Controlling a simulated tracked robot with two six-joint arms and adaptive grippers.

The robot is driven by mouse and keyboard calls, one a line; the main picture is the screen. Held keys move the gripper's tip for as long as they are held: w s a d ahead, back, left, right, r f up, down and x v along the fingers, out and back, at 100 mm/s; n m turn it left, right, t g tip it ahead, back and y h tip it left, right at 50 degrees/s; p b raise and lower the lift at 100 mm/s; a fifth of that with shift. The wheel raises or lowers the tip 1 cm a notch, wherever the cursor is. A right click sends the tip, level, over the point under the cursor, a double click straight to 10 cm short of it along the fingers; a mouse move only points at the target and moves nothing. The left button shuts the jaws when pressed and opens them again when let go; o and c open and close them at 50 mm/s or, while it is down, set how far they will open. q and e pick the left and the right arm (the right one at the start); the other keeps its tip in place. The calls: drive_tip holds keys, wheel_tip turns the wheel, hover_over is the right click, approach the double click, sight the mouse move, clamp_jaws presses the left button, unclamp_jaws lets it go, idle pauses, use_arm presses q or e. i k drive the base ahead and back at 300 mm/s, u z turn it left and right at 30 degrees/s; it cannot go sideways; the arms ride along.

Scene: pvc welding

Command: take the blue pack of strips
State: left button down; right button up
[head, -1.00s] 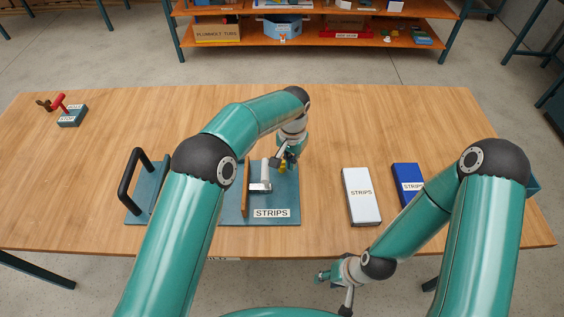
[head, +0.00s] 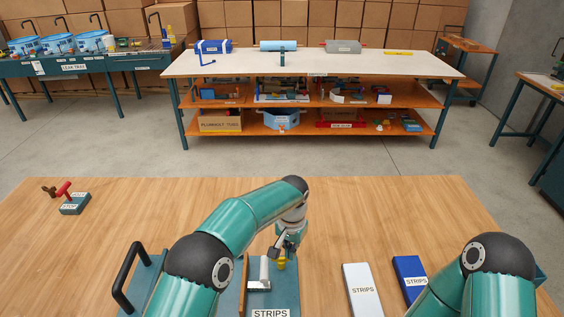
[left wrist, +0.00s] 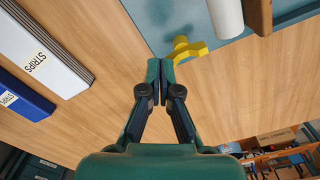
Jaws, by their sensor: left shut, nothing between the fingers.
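The blue pack of strips (head: 411,275) lies on the wooden table at the right, partly hidden behind my right arm in the head view. It also shows at the left edge of the left wrist view (left wrist: 22,96). A white pack of strips (head: 362,290) lies just left of it, a small gap between them. My left gripper (head: 284,247) is over the teal strips board, left of both packs. In the left wrist view its fingers (left wrist: 159,68) are shut with nothing between them, close to a yellow knob (left wrist: 186,49). My right gripper is out of view.
The teal board (head: 290,285) carries an upright wooden piece and a grey-white cylinder. A black handle (head: 130,275) stands left of it. A stop box (head: 75,205) with a red lever sits at the far left. Bare table (head: 390,215) lies behind the packs.

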sight(412, 278)
drive_tip(key=k, duration=1)
